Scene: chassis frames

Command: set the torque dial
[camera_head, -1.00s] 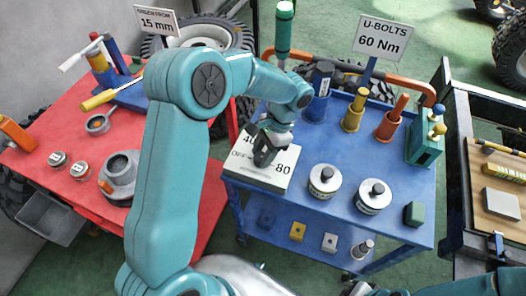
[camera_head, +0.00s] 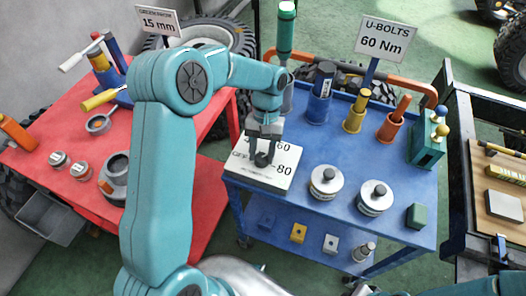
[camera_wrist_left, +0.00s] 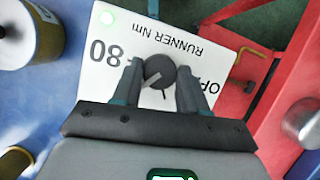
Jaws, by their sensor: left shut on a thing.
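The torque dial is a white plate (camera_head: 255,178) marked OFF, 60 and 80, with a dark round knob (camera_head: 262,159), at the left edge of the blue cart. My left gripper (camera_head: 264,150) is shut on the knob, one finger on each side, as the left wrist view also shows (camera_wrist_left: 160,82). The gripper hides part of the scale. My right gripper is out of view.
A sign (camera_head: 384,38) on the blue cart reads "U-BOLTS 60 Nm". Two silver canisters (camera_head: 325,182) and several coloured holders stand right of the dial. The red table (camera_head: 55,190) with tools lies left.

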